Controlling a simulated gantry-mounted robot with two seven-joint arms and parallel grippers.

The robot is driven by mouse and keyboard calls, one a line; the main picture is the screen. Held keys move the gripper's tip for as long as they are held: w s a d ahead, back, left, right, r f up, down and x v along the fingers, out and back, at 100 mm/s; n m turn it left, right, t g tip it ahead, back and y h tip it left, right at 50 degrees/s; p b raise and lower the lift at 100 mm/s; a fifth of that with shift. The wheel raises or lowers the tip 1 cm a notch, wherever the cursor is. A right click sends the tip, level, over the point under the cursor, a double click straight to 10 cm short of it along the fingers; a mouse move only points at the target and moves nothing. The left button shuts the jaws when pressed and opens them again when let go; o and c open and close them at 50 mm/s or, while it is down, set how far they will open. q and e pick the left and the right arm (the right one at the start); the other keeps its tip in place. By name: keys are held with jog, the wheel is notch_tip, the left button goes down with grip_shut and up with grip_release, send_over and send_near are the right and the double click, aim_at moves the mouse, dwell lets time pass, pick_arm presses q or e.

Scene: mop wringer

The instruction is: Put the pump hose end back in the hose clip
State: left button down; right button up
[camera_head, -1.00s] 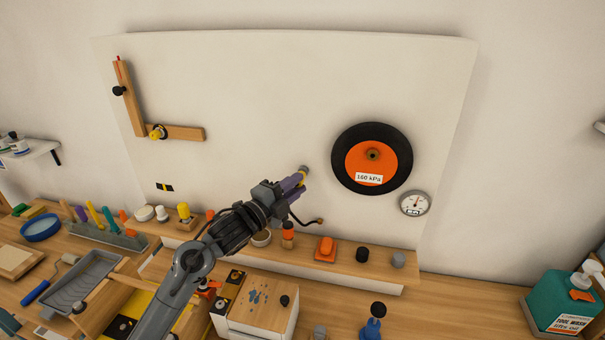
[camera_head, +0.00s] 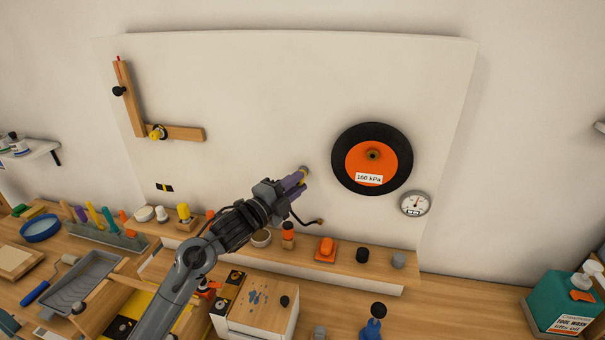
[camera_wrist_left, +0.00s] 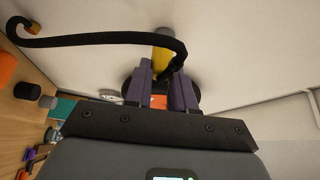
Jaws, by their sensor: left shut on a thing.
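My left gripper (camera_head: 298,181) reaches up to the white board, its purple fingers shut on the pump hose end (camera_wrist_left: 163,40), a yellow piece between the fingertips. It also shows in the head view (camera_head: 303,175). A small grey round part (camera_head: 305,169) shows just beyond it, close to the board. The black pump hose (camera_wrist_left: 95,38) curves from the fingers to a brass fitting (camera_wrist_left: 33,27) low on the board. I cannot make out the hose clip as a separate thing, nor whether the hose end touches it. My right gripper is in neither view.
A black and orange wheel (camera_head: 400,152) marked 160 kPa and a gauge (camera_head: 414,204) are right of the gripper. A wooden shelf (camera_head: 343,265) with an orange block and several knobs runs below.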

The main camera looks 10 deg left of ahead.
pick_arm(q)
jog(key=c, duration=0.9)
grip_release()
jog(key=shift+o, duration=0.2)
